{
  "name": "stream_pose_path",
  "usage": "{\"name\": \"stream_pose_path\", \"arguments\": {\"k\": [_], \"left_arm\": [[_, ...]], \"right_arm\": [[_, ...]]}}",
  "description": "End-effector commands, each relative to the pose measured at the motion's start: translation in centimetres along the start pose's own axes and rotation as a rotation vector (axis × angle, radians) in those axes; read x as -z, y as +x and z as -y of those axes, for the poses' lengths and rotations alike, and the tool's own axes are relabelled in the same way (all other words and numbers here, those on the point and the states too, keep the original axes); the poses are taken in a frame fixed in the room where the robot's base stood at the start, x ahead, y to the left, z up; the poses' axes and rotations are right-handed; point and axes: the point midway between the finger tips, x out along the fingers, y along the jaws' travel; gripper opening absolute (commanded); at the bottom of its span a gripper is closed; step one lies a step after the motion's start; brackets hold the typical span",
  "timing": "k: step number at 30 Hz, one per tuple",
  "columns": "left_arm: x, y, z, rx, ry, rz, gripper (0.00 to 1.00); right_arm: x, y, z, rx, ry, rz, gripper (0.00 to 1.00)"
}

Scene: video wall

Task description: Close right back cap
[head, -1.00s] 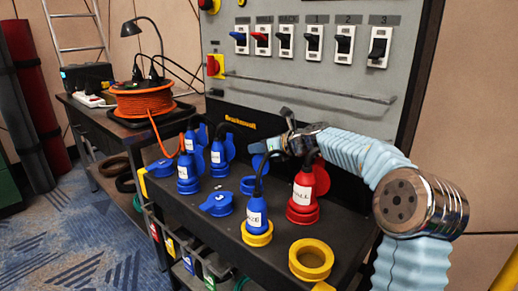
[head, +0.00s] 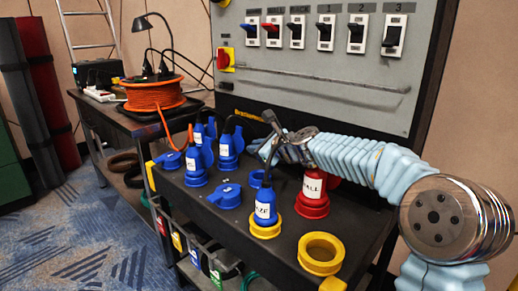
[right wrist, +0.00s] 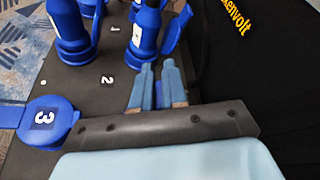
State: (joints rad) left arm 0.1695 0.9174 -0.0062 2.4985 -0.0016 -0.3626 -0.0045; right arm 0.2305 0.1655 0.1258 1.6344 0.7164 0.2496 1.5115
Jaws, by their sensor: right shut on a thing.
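The right back socket (head: 257,179) is blue and sits on the bench behind the blue plug with the yellow collar. Its blue cap is largely hidden by my right gripper and cannot be made out clearly in the head view. My right gripper (head: 270,140) is just above and behind this socket. In the right wrist view its two fingers (right wrist: 156,85) are close together, shut on a dark blue part that looks like the cap. Whether the cap is up or down cannot be told. My left gripper is not in view.
Several blue plugs (head: 226,150) stand to the left. A closed blue cap (head: 225,196) marked 3 (right wrist: 45,120) lies in front. A red plug (head: 312,195) stands close at the right, and an empty yellow ring (head: 320,253) is at the front. The panel (head: 310,75) rises behind.

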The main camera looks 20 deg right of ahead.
Motion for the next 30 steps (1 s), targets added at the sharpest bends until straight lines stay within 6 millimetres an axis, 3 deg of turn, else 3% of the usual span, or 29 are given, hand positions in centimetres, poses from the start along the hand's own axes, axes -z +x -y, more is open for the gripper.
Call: {"name": "stream_pose_path", "arguments": {"k": [14, 15, 18, 26, 30], "left_arm": [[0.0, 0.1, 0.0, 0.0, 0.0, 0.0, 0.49], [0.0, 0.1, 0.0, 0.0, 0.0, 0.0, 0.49], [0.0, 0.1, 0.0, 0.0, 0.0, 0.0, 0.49], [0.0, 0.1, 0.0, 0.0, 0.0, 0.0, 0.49], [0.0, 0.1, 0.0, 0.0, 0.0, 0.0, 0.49]], "right_arm": [[0.0, 0.0, -0.1, 0.006, -0.014, 0.0, 0.0], [0.0, 0.0, -0.1, 0.006, -0.014, 0.0, 0.18], [0.0, 0.0, -0.1, 0.006, -0.014, 0.0, 0.34], [0.0, 0.0, -0.1, 0.005, -0.013, 0.0, 0.34], [0.0, -1.2, -0.1, 0.007, -0.014, 0.0, 0.34]]}}
